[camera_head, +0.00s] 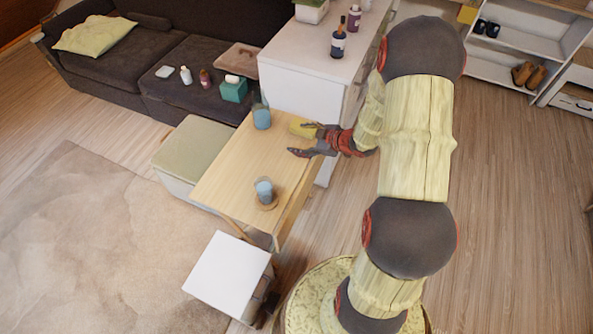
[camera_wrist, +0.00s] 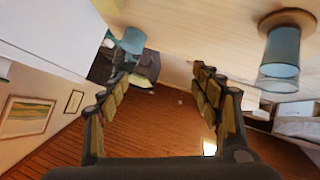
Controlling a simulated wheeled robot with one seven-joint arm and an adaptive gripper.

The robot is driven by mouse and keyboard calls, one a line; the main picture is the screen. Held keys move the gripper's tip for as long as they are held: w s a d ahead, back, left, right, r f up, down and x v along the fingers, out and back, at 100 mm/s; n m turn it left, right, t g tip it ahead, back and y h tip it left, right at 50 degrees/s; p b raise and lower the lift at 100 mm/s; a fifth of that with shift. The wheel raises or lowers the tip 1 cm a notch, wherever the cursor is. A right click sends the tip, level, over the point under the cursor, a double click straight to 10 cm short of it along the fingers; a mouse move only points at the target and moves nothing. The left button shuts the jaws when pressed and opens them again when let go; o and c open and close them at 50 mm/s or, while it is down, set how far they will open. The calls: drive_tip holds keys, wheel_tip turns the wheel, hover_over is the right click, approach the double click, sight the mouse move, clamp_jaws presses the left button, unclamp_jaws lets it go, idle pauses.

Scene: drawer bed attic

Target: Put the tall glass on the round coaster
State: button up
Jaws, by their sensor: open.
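One glass with blue contents (camera_head: 264,188) stands upright on a round brown coaster (camera_head: 267,204) at the table's near end. In the wrist view, which looks inverted, this glass (camera_wrist: 282,50) and coaster (camera_wrist: 288,17) are at the upper right. A second blue glass (camera_head: 262,117) stands directly on the table's far end and also shows in the wrist view (camera_wrist: 132,40). I cannot surely tell which glass is taller. My gripper (camera_head: 296,138) is open and empty at the table's right edge, between the glasses and apart from both; its fingers (camera_wrist: 162,75) frame no object.
The wooden table (camera_head: 224,178) is clear between the glasses. A yellow item (camera_head: 301,127) shows beside my upper finger, partly hidden. A white cabinet (camera_head: 300,88) adjoins the far end, with bottles on top. A green-topped bench (camera_head: 190,150) and a white stool (camera_head: 228,272) stand close by.

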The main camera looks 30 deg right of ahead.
wheel_tip(320, 180, up, 11)
drive_tip(key=w+d+m+h, duration=0.2)
drive_tip(key=h, duration=0.2)
drive_tip(key=s+a+r+m+g+h, duration=0.1)
drive_tip(key=s+a+r+m+h, duration=0.15)
drive_tip(key=r, duration=0.35)
drive_tip(key=s+a+r+m+h, duration=0.1)
drive_tip(key=s+r, duration=0.3)
drive_tip(key=r, duration=0.2)
drive_tip(key=s+a+r+m+g+y, duration=0.1)
drive_tip(key=s+a+r+g+y, duration=0.1)
drive_tip(key=s+a, duration=0.6)
drive_tip(key=s+a+r+m+g+y, duration=0.1)
drive_tip(key=s+a+r+m, duration=0.1)
drive_tip(key=s+a, duration=0.6)
drive_tip(key=s+r, duration=0.1)
drive_tip(key=s, duration=0.6)
drive_tip(key=shift+a+r+g+y, duration=0.15)
drive_tip(key=shift+a+g+y, duration=0.1)
drive_tip(key=shift+g+y, duration=0.15)
drive_tip(key=shift+m, duration=0.25)
